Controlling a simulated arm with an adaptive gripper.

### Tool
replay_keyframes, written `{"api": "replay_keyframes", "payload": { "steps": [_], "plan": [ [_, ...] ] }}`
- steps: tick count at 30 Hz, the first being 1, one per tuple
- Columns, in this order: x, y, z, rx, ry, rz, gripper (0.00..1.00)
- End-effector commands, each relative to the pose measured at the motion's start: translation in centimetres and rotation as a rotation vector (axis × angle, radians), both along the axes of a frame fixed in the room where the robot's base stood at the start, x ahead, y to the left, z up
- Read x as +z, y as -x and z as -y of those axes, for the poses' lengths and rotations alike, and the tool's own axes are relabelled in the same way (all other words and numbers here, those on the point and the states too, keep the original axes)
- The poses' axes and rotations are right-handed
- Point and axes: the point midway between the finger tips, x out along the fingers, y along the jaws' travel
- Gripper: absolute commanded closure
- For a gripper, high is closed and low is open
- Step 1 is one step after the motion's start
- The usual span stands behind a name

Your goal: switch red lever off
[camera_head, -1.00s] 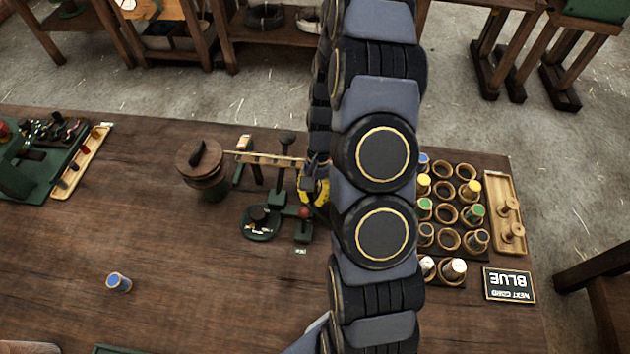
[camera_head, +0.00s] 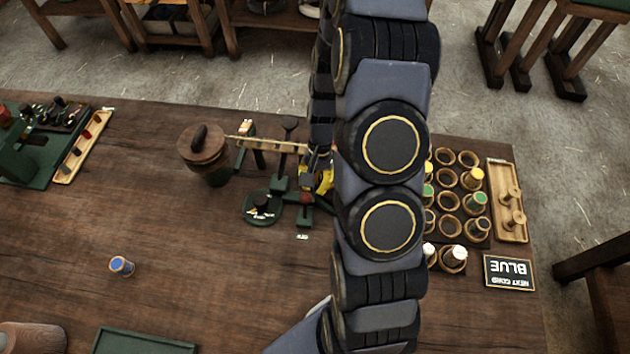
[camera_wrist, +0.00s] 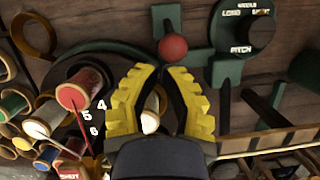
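The red ball knob of a lever (camera_head: 305,198) sits on a dark green fixture (camera_head: 280,208) near the middle of the bench. In the wrist view the red knob (camera_wrist: 173,47) is just beyond my fingertips, with a green stem and bracket beside it. My gripper (camera_wrist: 162,72) has yellow fingers drawn together at the tips, with nothing seen held between them. In the head view my gripper (camera_head: 318,178) is close beside the red knob, partly hidden by my arm. Whether a fingertip touches the knob is not clear.
A round dial marked LOAD and PITCH (camera_wrist: 245,25) is beside the knob. A wooden rail (camera_wrist: 265,140) runs close to my right finger. Colored spools (camera_wrist: 72,97) crowd the left. A lidded wooden pot (camera_head: 203,150) stands left of the fixture. The bench's front left is mostly clear.

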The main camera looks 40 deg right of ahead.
Motion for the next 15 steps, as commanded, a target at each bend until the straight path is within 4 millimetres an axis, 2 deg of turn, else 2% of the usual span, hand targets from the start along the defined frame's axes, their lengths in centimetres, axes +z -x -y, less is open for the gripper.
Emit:
{"api": "replay_keyframes", "payload": {
  "steps": [15],
  "plan": [
    [0.53,0.47,-0.5,0.001,0.018,0.018,1.0]
  ]
}}
